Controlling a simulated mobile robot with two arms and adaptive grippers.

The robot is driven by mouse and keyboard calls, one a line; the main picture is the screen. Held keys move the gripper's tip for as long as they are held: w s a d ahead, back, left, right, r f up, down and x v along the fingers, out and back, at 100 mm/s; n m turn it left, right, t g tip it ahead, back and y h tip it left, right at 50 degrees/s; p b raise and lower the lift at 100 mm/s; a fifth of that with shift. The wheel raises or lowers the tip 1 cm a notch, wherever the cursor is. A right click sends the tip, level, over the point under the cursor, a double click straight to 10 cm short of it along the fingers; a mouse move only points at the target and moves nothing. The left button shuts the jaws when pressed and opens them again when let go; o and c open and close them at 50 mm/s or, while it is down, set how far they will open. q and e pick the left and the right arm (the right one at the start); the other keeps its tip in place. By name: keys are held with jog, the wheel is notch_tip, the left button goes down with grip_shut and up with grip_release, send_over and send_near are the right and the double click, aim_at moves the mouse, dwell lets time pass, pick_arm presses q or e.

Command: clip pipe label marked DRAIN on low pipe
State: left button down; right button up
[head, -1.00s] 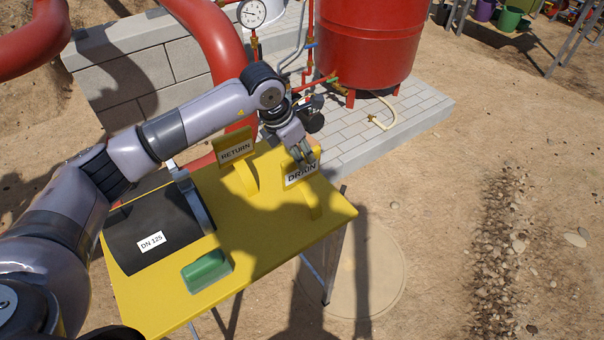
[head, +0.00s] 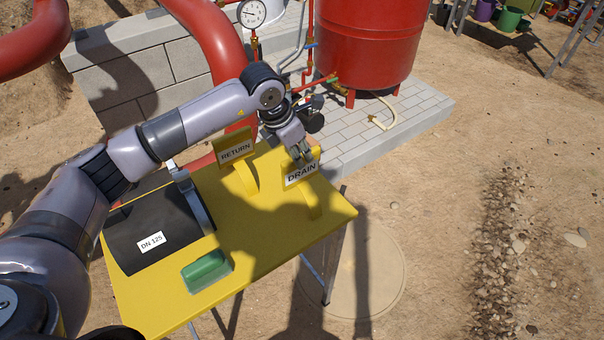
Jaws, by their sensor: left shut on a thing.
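The yellow DRAIN label (head: 301,174) stands upright on its stand near the right end of the yellow table (head: 255,250). My left gripper (head: 302,157) points down at the top edge of this label and is shut on it. The fingertips partly cover the label's upper edge. The yellow RETURN label (head: 236,152) stands on its own stand to the left. Red pipes pass behind the table; a large red pipe (head: 215,40) bends down behind the RETURN label. I cannot tell which pipe is the low one. My right gripper is not in view.
A black DN 125 piece (head: 150,228) with a metal band and a green block (head: 206,270) lie on the table. A red tank (head: 368,45), a gauge (head: 252,12) and a grey block wall (head: 150,65) stand behind. Sandy ground on the right is open.

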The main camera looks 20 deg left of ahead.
pick_arm(q)
jog(key=shift+r+p, duration=1.65)
jog(key=shift+r, duration=1.95)
jog(key=c, duration=2.2)
grip_release()
jog(key=shift+f, duration=0.1)
grip_shut()
